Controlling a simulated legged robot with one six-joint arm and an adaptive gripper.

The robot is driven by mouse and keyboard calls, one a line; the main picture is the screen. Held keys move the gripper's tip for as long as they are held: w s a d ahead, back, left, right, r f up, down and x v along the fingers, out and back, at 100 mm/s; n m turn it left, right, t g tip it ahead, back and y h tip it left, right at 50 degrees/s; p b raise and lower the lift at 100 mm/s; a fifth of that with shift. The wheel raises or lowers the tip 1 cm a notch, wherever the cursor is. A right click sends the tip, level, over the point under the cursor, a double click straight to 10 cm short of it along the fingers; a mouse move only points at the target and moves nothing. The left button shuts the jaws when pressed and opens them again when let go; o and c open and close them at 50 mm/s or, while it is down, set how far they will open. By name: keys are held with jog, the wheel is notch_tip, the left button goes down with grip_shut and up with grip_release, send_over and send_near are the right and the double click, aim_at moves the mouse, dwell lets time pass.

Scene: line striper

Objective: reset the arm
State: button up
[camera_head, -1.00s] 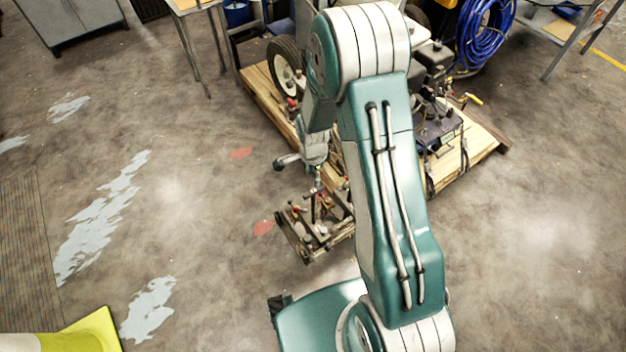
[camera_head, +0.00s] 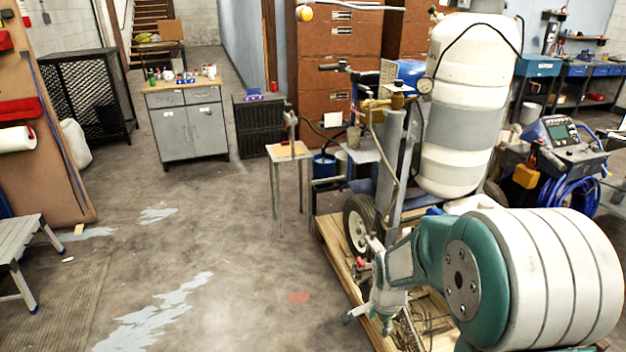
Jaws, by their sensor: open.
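My green-and-white arm fills the lower right of the head view, with a big round joint in front. My gripper (camera_head: 368,320) hangs at the end of the bent forearm, pointing down, with its fingers apart and nothing visible between them. It appears over or just in front of the left edge of a wooden pallet (camera_head: 335,238); I cannot tell its height. The line striper (camera_head: 393,160) stands on the pallet behind the arm, with a wheel (camera_head: 359,226) and a large white tank (camera_head: 465,105). My arm hides its lower right part.
A small table (camera_head: 288,151) stands left of the striper. A grey cabinet (camera_head: 190,128) and a black mesh cage (camera_head: 88,95) stand further back. A step stool (camera_head: 22,240) is at the left edge. The floor at centre left is open, with worn white paint.

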jog(key=s+r+n+t, duration=0.2)
jog(key=s+r+n, duration=0.5)
jog(key=r, duration=0.8)
jog(key=s+r+n+t, duration=0.2)
jog(key=s+r+n, duration=0.3)
jog(key=s, duration=0.7)
jog(key=shift+v, duration=1)
